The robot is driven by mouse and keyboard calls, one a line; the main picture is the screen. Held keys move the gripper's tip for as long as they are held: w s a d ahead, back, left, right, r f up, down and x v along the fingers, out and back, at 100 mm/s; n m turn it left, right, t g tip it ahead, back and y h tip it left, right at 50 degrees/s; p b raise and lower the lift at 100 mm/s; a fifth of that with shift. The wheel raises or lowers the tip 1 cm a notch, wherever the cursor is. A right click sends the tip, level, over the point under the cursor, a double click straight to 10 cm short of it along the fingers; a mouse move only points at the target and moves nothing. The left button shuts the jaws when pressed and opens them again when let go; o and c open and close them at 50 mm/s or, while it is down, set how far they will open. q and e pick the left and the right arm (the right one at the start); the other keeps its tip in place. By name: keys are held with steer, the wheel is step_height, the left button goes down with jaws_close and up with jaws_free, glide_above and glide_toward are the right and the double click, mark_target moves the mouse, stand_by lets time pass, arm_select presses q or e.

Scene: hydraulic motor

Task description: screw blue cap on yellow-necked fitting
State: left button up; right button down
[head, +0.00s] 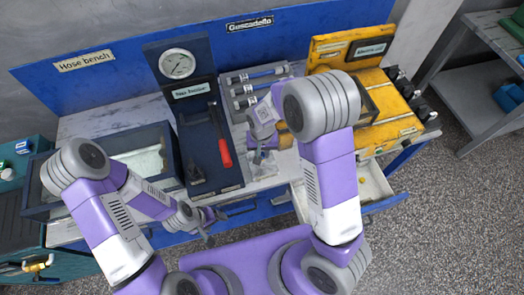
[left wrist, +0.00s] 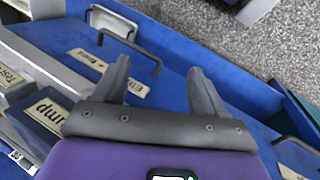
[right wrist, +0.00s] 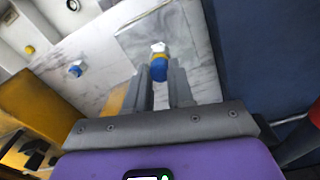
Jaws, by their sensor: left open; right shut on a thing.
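In the right wrist view a blue cap (right wrist: 158,72) sits between the fingertips of my right gripper (right wrist: 160,80), which is shut on it. Just beyond it, in line, are a yellow neck (right wrist: 158,57) and a pale end of the fitting, over a grey plate. The cap and the neck look touching; I cannot tell how far the cap is screwed on. In the head view my right gripper (head: 262,155) is low over the bench, partly hidden by my arm. My left gripper (left wrist: 160,85) is open and empty in front of the blue bench front; it also shows in the head view (head: 207,228).
Another blue piece with a pale end (right wrist: 75,70) lies on the bench top. An open drawer (head: 372,185) holds a small yellow piece. A dark panel with a red-handled tool (head: 224,150) stands left of my right gripper. A yellow unit (head: 395,120) stands to the right.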

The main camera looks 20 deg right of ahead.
steer(key=m+p, duration=0.1)
steer(key=m, duration=0.3)
steer(key=shift+m, duration=0.4)
steer(key=m+p, duration=0.1)
steer(key=m, duration=0.2)
steer(key=shift+p, duration=0.35)
steer(key=m, duration=0.2)
steer(key=shift+f+m+p, duration=0.1)
steer(key=shift+m+p, duration=0.25)
steer(key=shift+m, duration=0.05)
steer(key=shift+m, duration=0.5)
steer(key=c, duration=1.1)
jaws_free()
steer(key=shift+p, duration=0.4)
